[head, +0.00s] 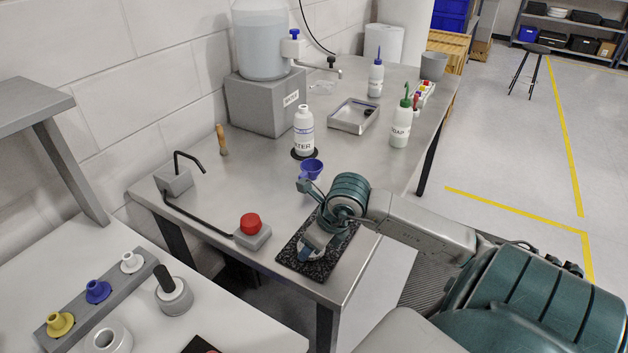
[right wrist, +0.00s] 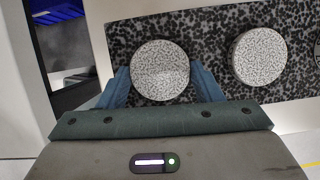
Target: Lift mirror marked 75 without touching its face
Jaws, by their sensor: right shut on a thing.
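In the right wrist view, a round mirror (right wrist: 160,70) sits between the two blue fingers of my right gripper (right wrist: 160,76). The fingers press on its left and right edges, and its face shows a pale speckled reflection. Whether it rests on the speckled mat or is slightly above it I cannot tell. A second round mirror (right wrist: 259,56) lies to the right, clear of the fingers. A sliver of a third round thing (right wrist: 317,50) is cut off at the right edge. No number is readable. My left gripper is not in view.
The dark speckled mat (head: 290,256) lies at the steel table's front corner. Bottles and a metal tray (head: 354,116) stand farther back.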

